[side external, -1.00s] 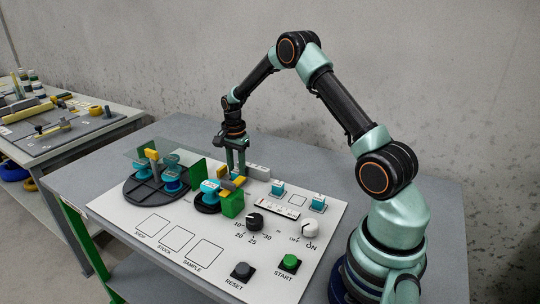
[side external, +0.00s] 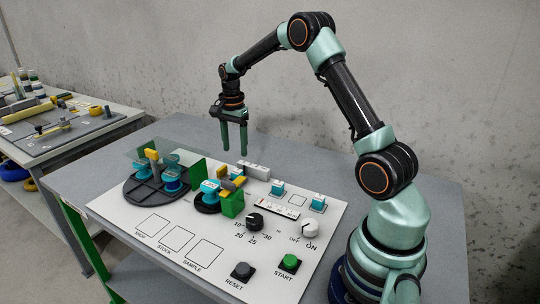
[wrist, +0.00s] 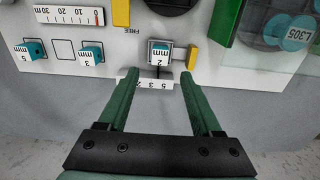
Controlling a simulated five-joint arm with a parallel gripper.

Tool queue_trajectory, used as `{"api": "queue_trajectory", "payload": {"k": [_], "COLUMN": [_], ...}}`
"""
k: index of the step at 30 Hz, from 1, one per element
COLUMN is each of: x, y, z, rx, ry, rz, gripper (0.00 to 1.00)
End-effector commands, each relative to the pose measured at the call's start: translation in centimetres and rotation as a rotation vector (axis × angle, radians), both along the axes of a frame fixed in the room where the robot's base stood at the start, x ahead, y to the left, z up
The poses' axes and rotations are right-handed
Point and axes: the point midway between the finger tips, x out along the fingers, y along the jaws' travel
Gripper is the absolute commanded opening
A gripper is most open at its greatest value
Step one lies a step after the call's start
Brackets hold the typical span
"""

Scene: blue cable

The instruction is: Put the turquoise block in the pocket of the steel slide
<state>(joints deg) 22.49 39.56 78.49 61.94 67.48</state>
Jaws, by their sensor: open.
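In the wrist view, a turquoise block marked 2 mm (wrist: 159,54) sits in a small grey square surround that looks like the steel slide's pocket (wrist: 150,44). I cannot tell how deep it sits. A yellow bar (wrist: 192,57) stands beside it. My gripper (side external: 235,151) is open and empty, raised above the panel's far side. In the wrist view its fingers (wrist: 158,76) are spread apart below the block in the picture, touching nothing. Two other turquoise blocks, marked 3 (wrist: 91,53) and 5 (wrist: 32,49), stand on the panel.
An empty outlined square (wrist: 65,49) lies between the 3 and 5 blocks. A grey strip (side external: 256,171) stands along the panel's far edge. Green uprights (side external: 197,170) and a black round base (side external: 207,206) are close by. Knobs and buttons fill the front right.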

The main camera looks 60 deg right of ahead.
Motion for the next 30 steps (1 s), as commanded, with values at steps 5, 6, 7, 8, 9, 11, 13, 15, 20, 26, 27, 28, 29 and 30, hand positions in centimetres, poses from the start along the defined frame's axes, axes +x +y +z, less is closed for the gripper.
{"api": "queue_trajectory", "payload": {"k": [5,6,7,8,9,11,13,15,20,26,27,28,29,30], "x": [0.0,0.0,0.0,0.0,0.0,-0.1,-0.3,-0.7,-2.8,-6.6,-7.5,-8.1,-8.8,-9.7], "y": [0.0,0.0,0.0,0.0,0.1,0.4,1.2,2.5,6.3,10.9,11.7,12.3,12.9,13.7], "z": [2.6,3.0,3.2,3.4,3.6,4.2,5.3,6.8,10.6,13.9,14.3,14.6,14.8,15.1], "rx": [-0.001,-0.001,-0.001,-0.001,-0.001,-0.003,-0.01,-0.022,-0.063,-0.13,-0.145,-0.157,-0.169,-0.187], "ry": [-0.002,-0.002,-0.002,-0.002,-0.002,-0.008,-0.024,-0.049,-0.117,-0.202,-0.218,-0.23,-0.241,-0.257], "rz": [0.0,0.0,0.0,0.001,0.005,0.024,0.072,0.152,0.404,0.727,0.791,0.839,0.887,0.951], "gripper": [0.66,0.66,0.66,0.66,0.66,0.66,0.66,0.66,0.66,0.66,0.66,0.66,0.66,0.66]}}
